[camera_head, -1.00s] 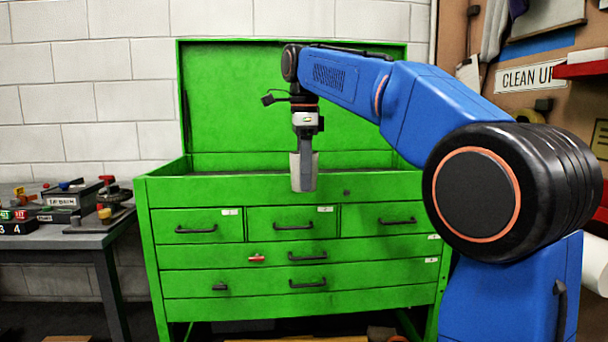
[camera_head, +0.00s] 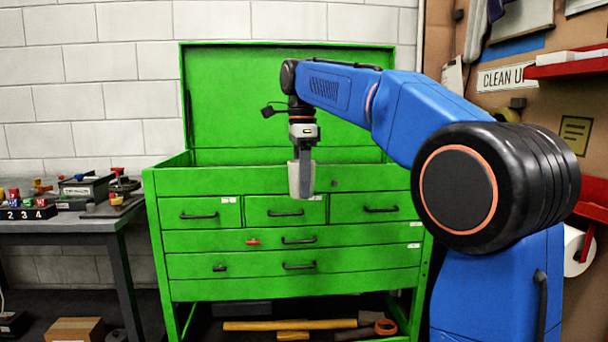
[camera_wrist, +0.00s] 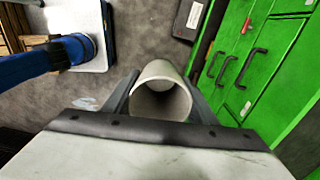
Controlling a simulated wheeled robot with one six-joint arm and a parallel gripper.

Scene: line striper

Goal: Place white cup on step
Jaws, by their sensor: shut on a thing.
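The white cup (camera_wrist: 163,82) is between the two fingers of my gripper (camera_wrist: 170,95) in the wrist view, its open mouth facing the camera. In the head view my gripper (camera_head: 301,178) points down and is shut on the cup (camera_head: 294,180), holding it upright in front of the green tool chest. The cup hangs in the air, apart from the chest. I cannot make out a step with certainty in either view.
The green tool chest (camera_head: 290,290) stands with its lid open behind my gripper. A grey table (camera_head: 70,226) with small items is on the left. A cardboard box (camera_head: 75,330) sits on the floor. A red shelf (camera_head: 565,68) is on the right wall.

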